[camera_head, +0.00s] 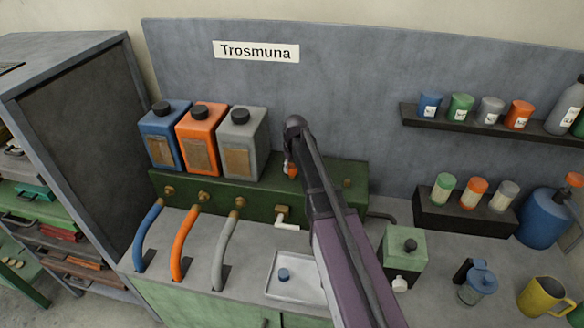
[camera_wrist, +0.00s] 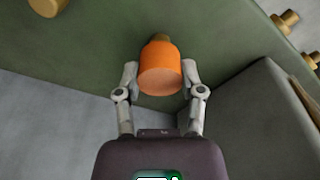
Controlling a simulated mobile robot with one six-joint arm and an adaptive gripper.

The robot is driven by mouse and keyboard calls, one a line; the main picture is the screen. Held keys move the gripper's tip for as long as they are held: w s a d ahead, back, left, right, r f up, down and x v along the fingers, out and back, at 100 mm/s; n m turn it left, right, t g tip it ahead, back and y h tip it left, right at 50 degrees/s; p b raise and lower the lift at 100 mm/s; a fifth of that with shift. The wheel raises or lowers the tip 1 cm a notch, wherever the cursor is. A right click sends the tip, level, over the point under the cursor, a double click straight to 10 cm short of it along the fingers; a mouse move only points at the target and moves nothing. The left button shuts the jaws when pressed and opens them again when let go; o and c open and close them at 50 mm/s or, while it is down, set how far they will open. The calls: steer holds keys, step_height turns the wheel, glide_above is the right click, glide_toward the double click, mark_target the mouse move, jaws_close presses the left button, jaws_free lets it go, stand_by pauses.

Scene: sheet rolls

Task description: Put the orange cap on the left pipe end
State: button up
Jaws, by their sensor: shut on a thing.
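The orange cap (camera_wrist: 160,68) is between the two fingertips of my gripper (camera_wrist: 160,76), which is shut on it. In the wrist view a brass pipe end (camera_wrist: 160,38) shows right behind the cap, in line with it, on the green housing (camera_wrist: 100,55). I cannot tell how far the cap sits over the pipe. A second brass pipe end (camera_wrist: 47,6) stands bare at the upper left; it also shows in the head view (camera_head: 347,183). In the head view the cap (camera_head: 292,170) is a small orange patch, and my arm hides much of the area.
Blue (camera_head: 160,140), orange (camera_head: 202,140) and grey (camera_head: 242,145) canisters stand on the housing, the grey one close to my gripper. Three coloured hoses run from its front. A tray (camera_head: 283,294) holds a small blue piece (camera_head: 284,275). A green box (camera_head: 404,247) stands right of my arm.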

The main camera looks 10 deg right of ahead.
steer(key=shift+f+b, duration=0.75)
steer(key=shift+f, duration=0.2)
steer(key=o, duration=1)
steer(key=shift+r, duration=0.1)
